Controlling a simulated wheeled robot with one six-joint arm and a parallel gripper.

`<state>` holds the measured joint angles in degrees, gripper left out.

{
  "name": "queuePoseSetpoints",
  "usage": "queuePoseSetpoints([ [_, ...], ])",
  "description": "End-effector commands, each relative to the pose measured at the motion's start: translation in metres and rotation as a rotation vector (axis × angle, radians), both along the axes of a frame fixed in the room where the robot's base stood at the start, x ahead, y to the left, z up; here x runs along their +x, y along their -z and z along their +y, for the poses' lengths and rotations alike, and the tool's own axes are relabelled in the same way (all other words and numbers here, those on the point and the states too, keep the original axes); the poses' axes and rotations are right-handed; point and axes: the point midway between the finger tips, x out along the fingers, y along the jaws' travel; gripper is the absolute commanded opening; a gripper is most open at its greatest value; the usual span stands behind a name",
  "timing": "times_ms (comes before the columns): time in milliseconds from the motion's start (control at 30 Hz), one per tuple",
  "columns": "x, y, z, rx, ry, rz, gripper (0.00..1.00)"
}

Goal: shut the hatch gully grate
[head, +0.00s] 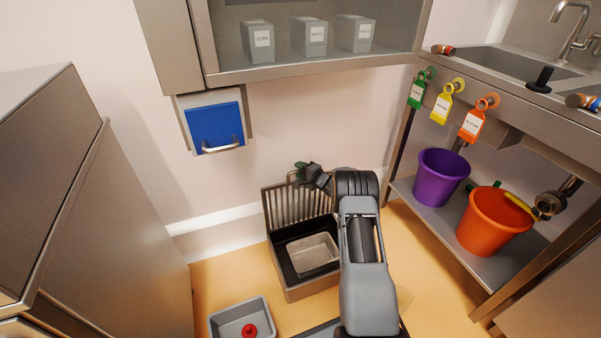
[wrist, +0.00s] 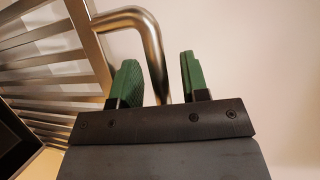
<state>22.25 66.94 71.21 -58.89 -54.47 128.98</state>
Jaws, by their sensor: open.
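The gully grate (head: 285,207) is a slatted metal panel standing raised at the back of the floor gully box. In the wrist view, its slats (wrist: 60,82) fill the left side, and a bent metal handle bar (wrist: 150,35) joins its edge. My gripper (head: 301,171) is at the top of the raised grate. In the wrist view, my gripper (wrist: 157,75) has its green fingers apart, with the handle bar passing between them. A gap shows on both sides of the bar. The gully box (head: 312,285) is open, with a grey tray-like basket (head: 312,255) inside.
A grey bin (head: 240,322) with a red knob-like item stands on the floor in front. A blue wall hatch (head: 214,125) is above left. Purple (head: 441,178) and orange (head: 494,222) buckets sit on the shelf at right. A steel cabinet (head: 90,220) bounds the left.

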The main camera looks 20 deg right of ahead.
Motion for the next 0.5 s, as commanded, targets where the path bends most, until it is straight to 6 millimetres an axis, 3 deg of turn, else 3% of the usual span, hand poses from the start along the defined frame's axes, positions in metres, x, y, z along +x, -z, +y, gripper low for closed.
queuePoseSetpoints([
  [167,0.0,-0.0001,0.0001,0.0,0.0,0.0,0.41],
  [500,-0.0001,0.0,0.0001,0.0,0.0,0.0,0.1],
])
